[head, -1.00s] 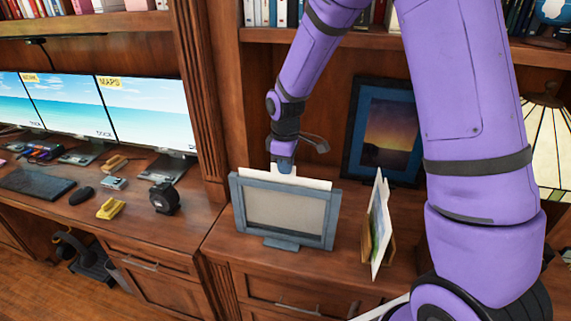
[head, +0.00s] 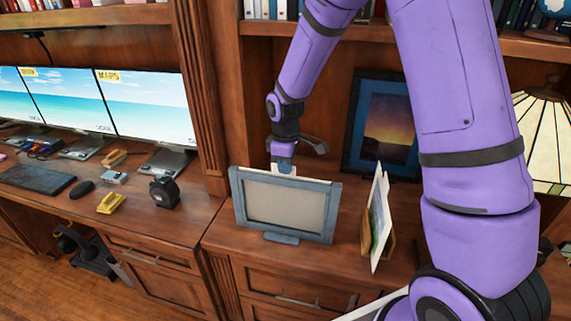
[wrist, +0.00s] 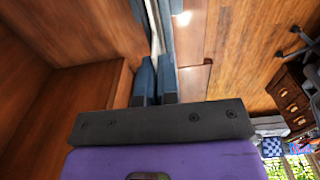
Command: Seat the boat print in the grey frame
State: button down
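The grey frame (head: 332,215) stands upright on its foot on the cabinet top in the head view, with a plain beige panel in its opening. My gripper (head: 283,168) is at the middle of its top edge, pointing down. In the wrist view, my gripper's fingers (wrist: 156,82) are close together on a thin white sheet edge that I take to be the boat print (wrist: 151,28). The frame's grey edge (wrist: 166,25) runs beside it. In the head view only a small white piece shows at the fingertips. The print's picture is hidden.
Another print (head: 379,218) leans in a wooden stand (head: 390,247) right of the frame. A dark-framed sunset picture (head: 388,125) stands at the back. A pillar (head: 200,90) separates the desk with monitors (head: 145,105) on the left.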

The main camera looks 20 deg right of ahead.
jog(key=shift+f, duration=0.4)
jog(key=c, duration=1.3)
grip_release()
notch_tip(320, 180, up, 11)
jog(key=shift+f, duration=0.1)
jog(key=s+d+r+m+t, duration=0.1)
jog(key=s+d+r+m, duration=0.1)
jog(key=s+r, duration=0.3)
jog(key=s+d+r+m+t, duration=0.2)
jog(key=s+r+m, duration=0.3)
jog(key=s, duration=0.9)
jog(key=s+d+r+m+t, duration=0.2)
jog(key=s+r+m, duration=0.1)
jog(key=s+r, duration=0.4)
jog(key=shift+s+d+r+m, duration=0.1)
jog(key=shift+s+r+m, duration=0.1)
jog(key=shift+s, duration=0.55)
jog(key=shift+s+d+r+m, duration=0.1)
jog(key=shift+s+m, duration=0.1)
jog(key=shift+s, duration=0.55)
